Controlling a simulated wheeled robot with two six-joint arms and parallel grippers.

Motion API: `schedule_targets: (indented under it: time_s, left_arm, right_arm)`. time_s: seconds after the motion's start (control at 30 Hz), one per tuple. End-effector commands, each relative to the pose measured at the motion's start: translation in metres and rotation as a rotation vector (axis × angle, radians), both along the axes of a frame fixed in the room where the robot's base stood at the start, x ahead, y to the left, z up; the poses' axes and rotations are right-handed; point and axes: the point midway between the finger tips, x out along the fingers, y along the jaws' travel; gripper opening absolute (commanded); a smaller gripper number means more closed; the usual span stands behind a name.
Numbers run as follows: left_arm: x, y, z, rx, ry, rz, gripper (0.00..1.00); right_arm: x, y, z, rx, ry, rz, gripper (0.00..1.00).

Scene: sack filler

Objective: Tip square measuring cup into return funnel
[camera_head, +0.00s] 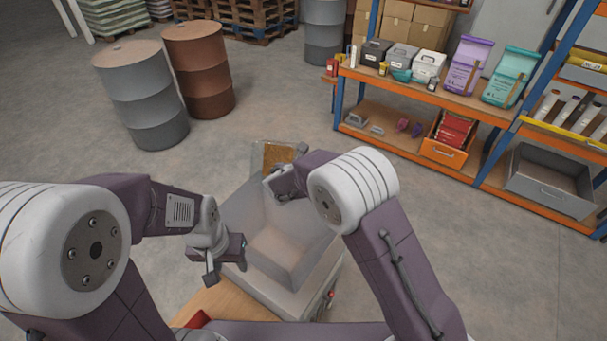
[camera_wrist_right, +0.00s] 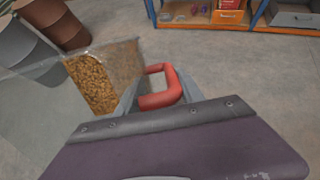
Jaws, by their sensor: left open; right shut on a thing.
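The clear square measuring cup (camera_head: 277,153) holds brown pellets. In the head view it shows beyond the far edge of a large grey square funnel-like hopper (camera_head: 235,212), and my right arm partly hides it. In the right wrist view the cup (camera_wrist_right: 105,78) and its red handle (camera_wrist_right: 163,90) are nearer; pellets fill much of its visible side. My right gripper (camera_head: 272,182) is shut on the cup, at the handle side; its fingertips are partly hidden. My left gripper (camera_head: 222,268) is open and empty by the hopper's left side. I cannot tell whether the hopper is the return funnel.
A wooden surface (camera_head: 232,304) lies at the hopper's near left, with a red item (camera_head: 196,321) at its edge. Grey (camera_head: 145,95) and brown (camera_head: 200,70) drums stand back left. A shelf (camera_head: 405,84) with bags and boxes stands back right. Open floor lies between.

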Motion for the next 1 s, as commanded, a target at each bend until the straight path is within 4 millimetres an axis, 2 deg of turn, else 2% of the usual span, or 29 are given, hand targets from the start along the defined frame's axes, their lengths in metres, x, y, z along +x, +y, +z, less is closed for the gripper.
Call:
schedule_targets:
  time_s: [0.03, 0.43, 1.0]
  left_arm:
    - [0.000, 0.000, -0.011, 0.000, 0.000, 0.000, 0.46]
    - [0.000, 0.000, -0.051, 0.000, 0.000, 0.000, 0.46]
    - [0.000, 0.000, -0.108, 0.000, 0.000, 0.000, 0.46]
  right_arm:
    - [0.000, 0.000, -0.005, 0.000, -0.012, 0.000, 0.00]
    - [0.001, 0.000, -0.009, -0.018, -0.100, 0.000, 0.00]
    - [-0.002, 0.001, -0.005, -0.049, -0.262, 0.001, 0.00]
